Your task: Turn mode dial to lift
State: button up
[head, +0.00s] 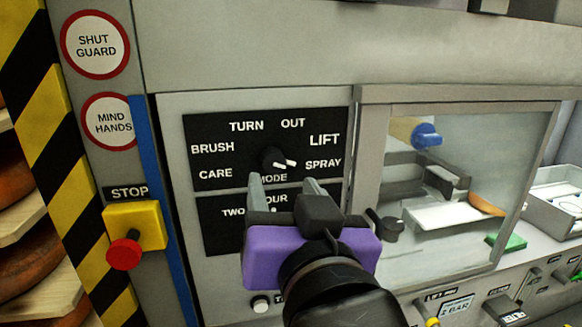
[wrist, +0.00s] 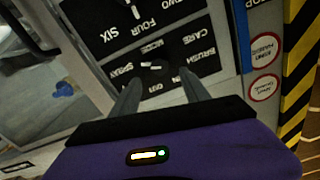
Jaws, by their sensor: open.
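The mode dial (head: 270,157) is a small black knob with a white mark on a black label plate (head: 222,129) reading CARE, BRUSH, TURN, OUT, LIFT and SPRAY. Its white mark points right, towards SPRAY, below LIFT. My purple and black gripper (head: 285,184) is open and empty, with its fingertips just below the dial in the head view. In the wrist view the dial (wrist: 152,66) shows upside down, just beyond the gap between the two fingertips (wrist: 160,77). I cannot tell whether they touch the panel.
A second plate (head: 222,212) with number words is partly hidden by my gripper. A clear guard window (head: 400,265) with a dark knob (head: 387,228) is on the right. A red stop button (head: 124,251) on a yellow box and a blue strip (head: 160,200) are on the left.

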aim_at(275, 165)
jog(key=p+x, duration=0.1)
jog(key=x, duration=0.6)
jog(key=shift+w+f, duration=0.1)
jog(key=shift+w, duration=0.25)
grip_shut()
jog(key=shift+n+p, duration=0.3)
jog(key=shift+p, duration=0.15)
jog(key=n+p, duration=0.2)
jog(key=n, duration=0.2)
jog(key=shift+n+p, duration=1)
jog(key=shift+n, duration=1)
